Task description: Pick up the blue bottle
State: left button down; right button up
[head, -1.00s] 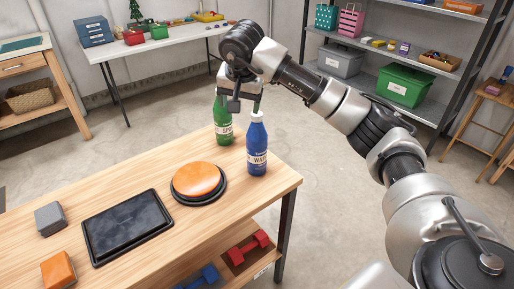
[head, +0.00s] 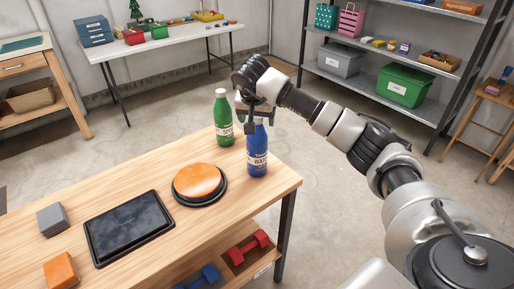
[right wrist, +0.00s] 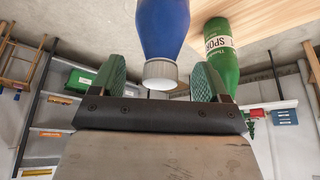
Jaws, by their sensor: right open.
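The blue bottle (head: 257,158) stands upright near the right end of the wooden table, its top partly hidden by my right gripper (head: 256,118). In the right wrist view the blue bottle (right wrist: 163,28) shows with its white cap between the two green finger pads of the right gripper (right wrist: 160,80). The fingers are apart and do not visibly touch the bottle. The green bottle (head: 223,118) stands just left of the blue one, and in the right wrist view it (right wrist: 222,55) lies beyond the right-hand finger. My left gripper is not in view.
On the wooden table (head: 150,172) are an orange dome on a black base (head: 199,183), a black tray (head: 128,227), a grey block (head: 51,219) and an orange block (head: 60,270). Red dumbbells (head: 248,247) and blue dumbbells (head: 198,278) sit on the shelf below.

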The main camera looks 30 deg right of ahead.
jog(key=shift+w+d+f, duration=0.1)
jog(key=shift+f, duration=0.05)
jog(key=c, duration=1.4)
grip_shut()
